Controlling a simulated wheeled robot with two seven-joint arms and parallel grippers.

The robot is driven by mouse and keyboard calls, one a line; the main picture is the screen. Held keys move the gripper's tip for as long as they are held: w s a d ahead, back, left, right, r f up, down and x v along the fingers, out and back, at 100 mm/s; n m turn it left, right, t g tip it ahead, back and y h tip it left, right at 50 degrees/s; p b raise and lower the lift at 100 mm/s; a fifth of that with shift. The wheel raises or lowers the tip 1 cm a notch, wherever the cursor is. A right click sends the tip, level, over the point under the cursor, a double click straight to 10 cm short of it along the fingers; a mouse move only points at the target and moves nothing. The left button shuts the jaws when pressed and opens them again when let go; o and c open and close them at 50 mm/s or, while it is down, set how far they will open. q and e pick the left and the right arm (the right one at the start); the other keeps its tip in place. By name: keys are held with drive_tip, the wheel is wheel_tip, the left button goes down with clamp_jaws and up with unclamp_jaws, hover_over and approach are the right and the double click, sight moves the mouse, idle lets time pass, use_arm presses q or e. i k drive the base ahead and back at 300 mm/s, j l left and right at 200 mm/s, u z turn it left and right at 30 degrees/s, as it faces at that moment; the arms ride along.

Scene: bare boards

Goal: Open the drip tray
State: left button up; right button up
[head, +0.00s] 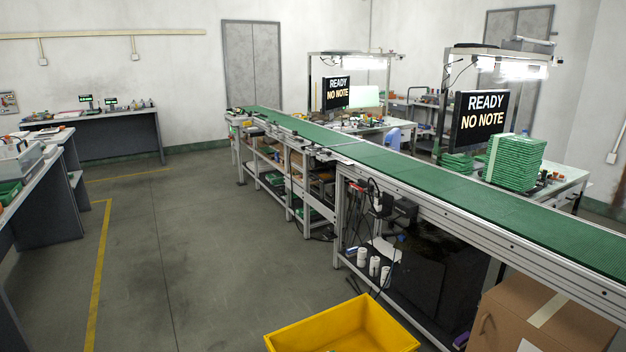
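No drip tray can be made out in the head view. A yellow open bin (345,326) stands on the floor at the bottom centre, cut off by the lower edge; I cannot tell whether it has to do with the task. Neither of my grippers shows in this view.
A long green conveyor (400,165) runs from the centre back to the right edge. A cardboard box (540,318) sits under it at the lower right. Green stacked boards (514,162) stand beyond it. Grey workbenches (100,128) line the left. The floor (200,240) between is clear.

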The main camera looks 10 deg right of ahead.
sight(323, 175)
drive_tip(key=i+j+u, duration=0.45)
drive_tip(key=i+u, duration=0.25)
drive_tip(key=i, duration=0.25)
drive_tip(key=i+j, duration=0.1)
drive_tip(key=i, duration=0.75)
drive_tip(key=i+j, duration=0.1)
drive_tip(key=i, duration=0.75)
drive_tip(key=i+z, duration=0.25)
drive_tip(key=i, duration=0.25)
drive_tip(key=i+z, duration=0.25)
drive_tip(key=i, duration=0.25)
drive_tip(key=i+j+z, duration=0.25)
drive_tip(key=i, duration=0.25)
drive_tip(key=i+j+z, duration=0.25)
drive_tip(key=i, duration=0.25)
drive_tip(key=i+l+z, duration=0.2)
drive_tip(key=i+z, duration=0.2)
drive_tip(key=i, duration=0.15)
drive_tip(key=i+z, duration=0.35)
drive_tip(key=i, duration=0.15)
